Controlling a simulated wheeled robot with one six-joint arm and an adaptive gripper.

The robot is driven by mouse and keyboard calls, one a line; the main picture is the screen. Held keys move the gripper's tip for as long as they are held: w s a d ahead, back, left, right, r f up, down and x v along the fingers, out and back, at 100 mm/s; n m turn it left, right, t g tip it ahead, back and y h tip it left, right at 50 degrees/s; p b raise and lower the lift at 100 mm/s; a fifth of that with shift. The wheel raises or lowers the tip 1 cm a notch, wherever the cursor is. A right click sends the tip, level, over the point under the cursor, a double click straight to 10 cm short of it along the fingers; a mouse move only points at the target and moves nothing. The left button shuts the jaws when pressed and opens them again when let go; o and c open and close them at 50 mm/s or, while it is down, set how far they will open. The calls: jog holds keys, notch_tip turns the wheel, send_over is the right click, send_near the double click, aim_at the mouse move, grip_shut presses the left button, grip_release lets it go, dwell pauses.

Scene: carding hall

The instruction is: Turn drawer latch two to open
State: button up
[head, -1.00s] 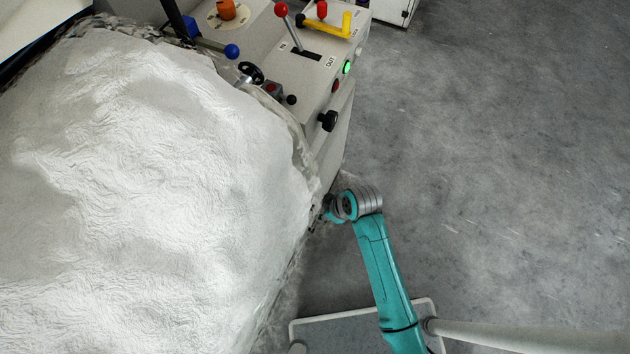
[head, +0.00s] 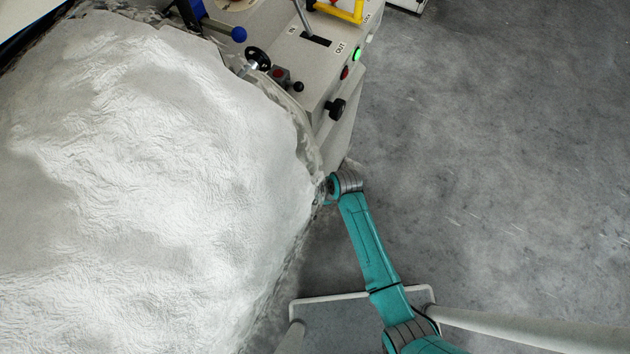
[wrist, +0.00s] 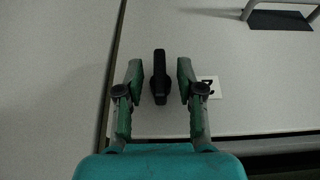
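Drawer latch two is a black, elongated handle (wrist: 160,82) on a pale grey panel in the wrist view, lying along the picture's up-down direction. A white label (wrist: 209,87) with a dark figure, seemingly a 2, is just right of it. My gripper (wrist: 160,68) is open, one green finger on each side of the latch. A gap shows between the latch and each finger, so it is not gripped. How deep the fingertips reach around it I cannot tell. In the head view my gripper and the latch are hidden near the white fibre mass (head: 150,170).
A panel seam runs left of the latch in the wrist view. A metal bar handle (wrist: 283,2) over a dark recess is upper right. In the head view a console (head: 305,75) with levers and buttons stands beyond my arm. The grey floor (head: 490,160) at right is clear.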

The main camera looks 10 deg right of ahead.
jog(key=shift+a+f, duration=0.1)
jog(key=shift+f, duration=0.1)
grip_shut()
jog(key=shift+w, duration=0.1)
jog(key=m+g+y, duration=0.1)
jog(key=g+y, duration=0.2)
jog(key=g, duration=0.1)
jog(key=shift+w, duration=0.15)
jog(key=m+g+y, duration=0.1)
jog(key=g+y, duration=0.1)
jog(key=g, duration=0.1)
jog(key=shift+y, duration=0.3)
jog(key=shift+f+g, duration=0.1)
jog(key=shift+g, duration=0.3)
jog(key=shift+m+g+y, duration=0.4)
jog(key=shift+g+y, duration=0.1)
jog(key=shift+y, duration=0.3)
dwell(0.4)
